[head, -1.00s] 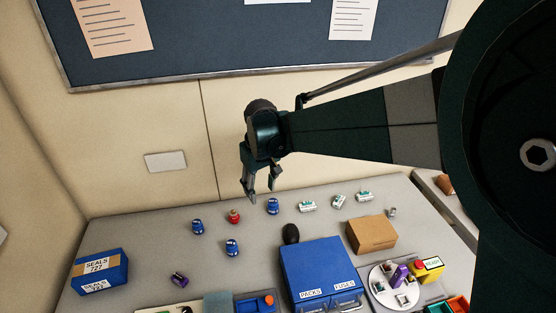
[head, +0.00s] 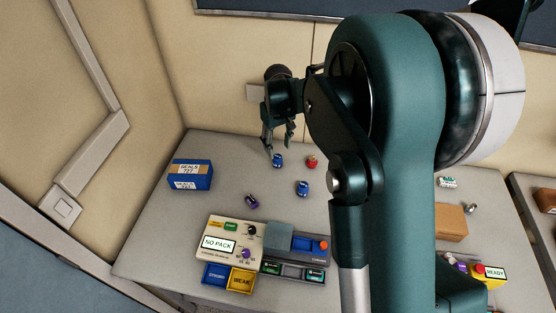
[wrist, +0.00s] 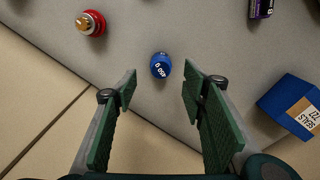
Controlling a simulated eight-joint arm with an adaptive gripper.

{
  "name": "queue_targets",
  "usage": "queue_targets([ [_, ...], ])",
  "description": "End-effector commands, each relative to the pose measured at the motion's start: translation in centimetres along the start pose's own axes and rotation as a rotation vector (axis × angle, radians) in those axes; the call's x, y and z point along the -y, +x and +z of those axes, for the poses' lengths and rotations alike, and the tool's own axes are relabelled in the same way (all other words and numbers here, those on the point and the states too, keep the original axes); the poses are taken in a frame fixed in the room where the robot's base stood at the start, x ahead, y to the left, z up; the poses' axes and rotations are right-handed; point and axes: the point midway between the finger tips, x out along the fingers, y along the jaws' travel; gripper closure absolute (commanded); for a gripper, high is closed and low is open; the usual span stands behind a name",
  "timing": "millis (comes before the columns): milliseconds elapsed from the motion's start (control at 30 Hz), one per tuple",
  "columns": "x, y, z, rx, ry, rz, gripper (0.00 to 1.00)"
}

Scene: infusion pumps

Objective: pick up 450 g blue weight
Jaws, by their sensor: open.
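A small blue weight (wrist: 161,66) stands on the grey table in the wrist view, its white label upside down and seeming to read 450 G. In the head view this blue weight (head: 278,161) stands just under my gripper (head: 278,140). My gripper is open and empty, and in the wrist view its fingertips (wrist: 160,86) lie either side of the line to the weight, apart from it. A second blue weight (head: 303,188) stands nearer the front; its label is too small to read.
A blue SEALS box (head: 190,175) is at the left and a dark purple item (head: 252,201) is nearer the front. My arm hides the table's middle right.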

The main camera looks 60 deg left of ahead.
Motion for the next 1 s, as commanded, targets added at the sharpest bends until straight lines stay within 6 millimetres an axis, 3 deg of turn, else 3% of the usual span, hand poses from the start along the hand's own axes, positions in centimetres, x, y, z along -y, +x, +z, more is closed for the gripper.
queue_targets([
  [367,0.0,0.2,0.0,0.0,0.0,0.0,0.58],
  [700,0.0,2.5,0.0,0.0,0.0,0.0,0.58],
  [1000,0.1,2.6,0.0,0.0,0.0,0.0,0.58],
])
